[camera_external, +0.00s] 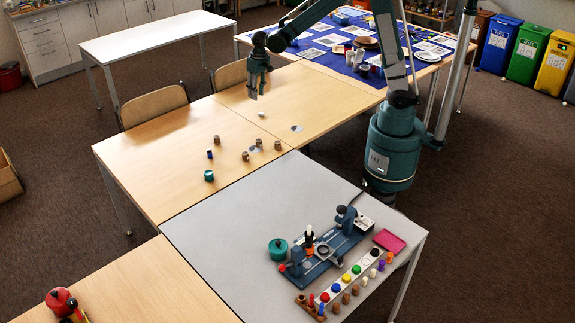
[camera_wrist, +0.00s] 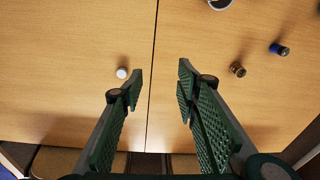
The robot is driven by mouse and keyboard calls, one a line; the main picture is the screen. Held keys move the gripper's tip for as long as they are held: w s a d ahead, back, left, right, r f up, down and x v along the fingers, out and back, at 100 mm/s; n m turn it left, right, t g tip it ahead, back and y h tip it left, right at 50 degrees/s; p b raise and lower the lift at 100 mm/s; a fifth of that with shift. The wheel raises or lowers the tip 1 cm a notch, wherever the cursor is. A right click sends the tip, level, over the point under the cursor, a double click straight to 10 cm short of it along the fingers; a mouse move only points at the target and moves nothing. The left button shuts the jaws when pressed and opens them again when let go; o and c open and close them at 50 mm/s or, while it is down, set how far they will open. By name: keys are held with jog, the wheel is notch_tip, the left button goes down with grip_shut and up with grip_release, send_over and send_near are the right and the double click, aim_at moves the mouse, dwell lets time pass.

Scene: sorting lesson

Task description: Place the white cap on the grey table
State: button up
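The small white cap (camera_external: 261,115) lies on the wooden tabletop, close to the seam between two wooden tables. In the wrist view the cap (camera_wrist: 122,72) is a white round spot just left of the left fingertip, with the seam to its right. My gripper (camera_external: 254,93) hangs above the wooden tables, pointing down. In the wrist view my gripper (camera_wrist: 161,77) is open, with only tabletop showing between its fingers. The grey table (camera_external: 215,232) stands nearer the external camera, with a clear left part.
Several small brown, blue and teal pieces (camera_external: 209,175) stand on the wooden table between the cap and the grey table. The grey table's right part holds a blue device (camera_external: 328,254), a teal pot (camera_external: 278,249), a pink tray (camera_external: 389,241) and a row of coloured pieces.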

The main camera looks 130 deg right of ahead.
jog(key=w+a+r+n+t, duration=0.1)
jog(key=w+a+r+n, duration=0.25)
jog(key=a, duration=0.75)
jog(key=w+a+r+n+t+h, duration=0.15)
jog(key=w+a+r, duration=0.3)
jog(key=a, duration=0.65)
jog(key=w+a+r+n, duration=0.3)
jog(key=w+a+r, duration=0.15)
jog(key=a, duration=0.65)
jog(key=s+a+n+t, duration=0.1)
jog(key=s+a+n, duration=0.2)
jog(key=a, duration=0.6)
jog(key=s+a+r+n+t+y, duration=0.1)
jog(key=s+a+n, duration=0.2)
jog(key=a, duration=0.7)
jog(key=s+a+n+t+y, duration=0.1)
jog(key=s+a+n+t, duration=0.1)
jog(key=a, duration=0.8)
jog(key=shift+s+a+r+n, duration=0.3)
jog(key=shift+s+n, duration=0.2)
jog(key=shift+s, duration=0.2)
jog(key=shift+o, duration=0.5)
jog(key=shift+d+r, duration=0.1)
jog(key=shift+d, duration=0.05)
